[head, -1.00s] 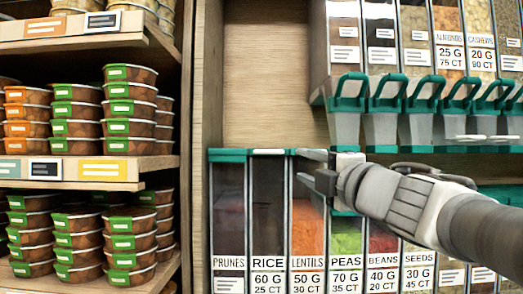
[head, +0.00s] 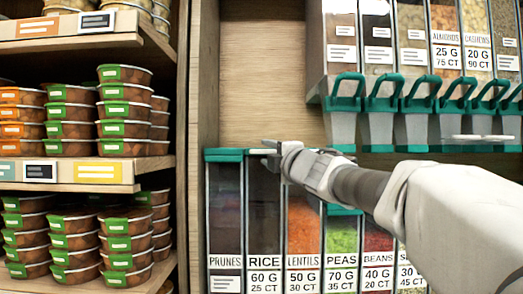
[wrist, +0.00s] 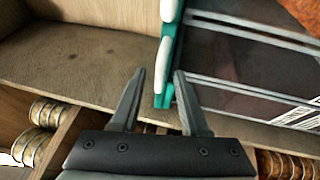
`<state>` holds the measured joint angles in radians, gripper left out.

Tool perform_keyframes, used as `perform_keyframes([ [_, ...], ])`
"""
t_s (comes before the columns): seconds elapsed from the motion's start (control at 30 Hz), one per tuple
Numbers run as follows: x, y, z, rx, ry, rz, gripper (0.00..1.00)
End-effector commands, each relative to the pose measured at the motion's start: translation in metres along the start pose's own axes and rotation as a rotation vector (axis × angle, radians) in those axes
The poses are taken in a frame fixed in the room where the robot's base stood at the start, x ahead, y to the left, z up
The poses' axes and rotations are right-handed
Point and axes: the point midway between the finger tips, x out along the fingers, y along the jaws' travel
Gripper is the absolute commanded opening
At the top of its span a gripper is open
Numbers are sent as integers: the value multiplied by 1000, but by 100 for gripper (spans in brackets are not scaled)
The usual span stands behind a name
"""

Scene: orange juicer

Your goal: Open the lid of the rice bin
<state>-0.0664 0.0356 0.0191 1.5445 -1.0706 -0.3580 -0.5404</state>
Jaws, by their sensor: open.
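The rice bin (head: 263,215) is a tall clear bin with dark contents and a RICE label, standing between the prunes and lentils bins. Its teal lid (head: 256,153) looks closed along the top front edge. My gripper (head: 268,148) is open at the top of the rice bin, partly covering the lid from the right. In the wrist view, my gripper's two fingers (wrist: 160,76) are apart, with a teal and white lid edge (wrist: 165,62) just beyond and between the tips. I cannot tell whether they touch it, or which bin that edge belongs to.
Prunes (head: 225,215) and lentils (head: 303,240) bins stand tight on either side. Teal-handled dispensers (head: 345,92) hang above to the right. A wooden divider (head: 203,80) and shelves of stacked tubs (head: 125,105) are at left. The space above the rice lid is open.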

Motion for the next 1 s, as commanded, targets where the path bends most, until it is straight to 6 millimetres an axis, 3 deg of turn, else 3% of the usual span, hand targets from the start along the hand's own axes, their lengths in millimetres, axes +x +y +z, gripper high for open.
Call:
perform_keyframes([
  [0.2, 17, 0, 0, 1, 1, 0, 45],
  [0.53, 20, 0, 0, 1, 0, 0, 45],
  [0.8, 20, 0, 0, 1, 0, 0, 0],
  [1.0, 20, 0, 0, 1, 0, 0, 0],
])
